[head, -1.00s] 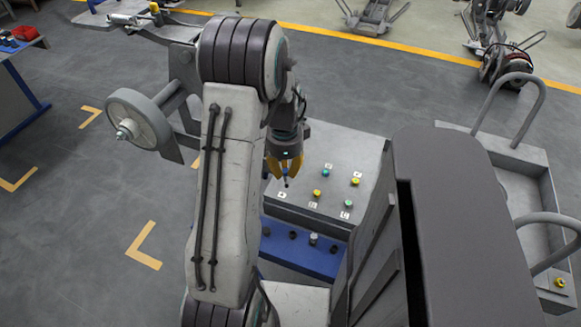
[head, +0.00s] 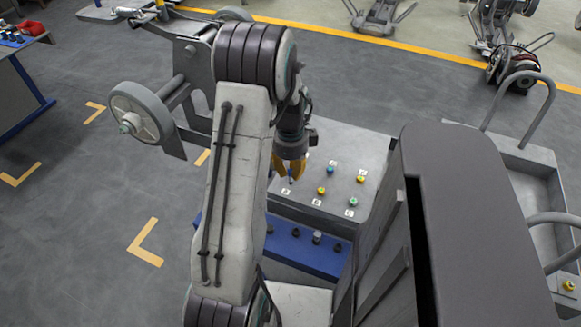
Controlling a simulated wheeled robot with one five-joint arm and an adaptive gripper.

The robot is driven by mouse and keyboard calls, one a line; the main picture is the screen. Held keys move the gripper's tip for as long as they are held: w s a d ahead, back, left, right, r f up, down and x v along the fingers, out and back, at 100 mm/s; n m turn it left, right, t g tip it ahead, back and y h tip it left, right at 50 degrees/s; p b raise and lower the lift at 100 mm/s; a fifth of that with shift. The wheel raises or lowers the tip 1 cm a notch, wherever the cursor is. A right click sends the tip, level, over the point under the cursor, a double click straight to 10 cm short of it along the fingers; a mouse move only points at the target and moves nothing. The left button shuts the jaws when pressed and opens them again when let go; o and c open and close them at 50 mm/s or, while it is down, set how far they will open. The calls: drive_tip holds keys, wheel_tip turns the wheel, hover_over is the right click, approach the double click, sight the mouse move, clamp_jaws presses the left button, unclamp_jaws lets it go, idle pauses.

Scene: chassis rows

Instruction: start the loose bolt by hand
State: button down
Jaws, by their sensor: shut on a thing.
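My gripper (head: 290,170) has yellow fingers pointing down, shut on a small bolt (head: 290,181) that shows a bit of blue between the fingertips. Most of the bolt is hidden by the fingers. It is over the far-left front part of the grey chassis panel (head: 368,147), close behind the white label A (head: 285,191). I cannot tell whether the bolt's tip touches the panel or is in a hole. Several yellow and teal bolts sit in the panel, among them a yellow one (head: 321,190) and a teal one (head: 331,169).
A blue rail (head: 283,252) with several dark fittings runs in front of the panel. A tall dark grey body (head: 460,200) stands close on the right. A trolley (head: 545,235) beyond it carries a yellow piece (head: 568,285). A grey wheel (head: 140,112) stands at left.

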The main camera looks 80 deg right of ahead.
drive_tip(key=n, duration=0.1)
drive_tip(key=n+p, duration=0.1)
drive_tip(key=n, duration=0.1)
drive_tip(key=shift+r+n+p, duration=0.3)
drive_tip(key=n, duration=0.3)
drive_tip(key=shift+f, duration=0.2)
drive_tip(key=n, duration=0.7)
drive_tip(key=shift+b, duration=0.35)
drive_tip(key=shift+f+b, duration=1.5)
drive_tip(key=shift+f, duration=0.2)
idle(0.7)
drive_tip(key=m, duration=0.3)
drive_tip(key=shift+m, duration=0.9)
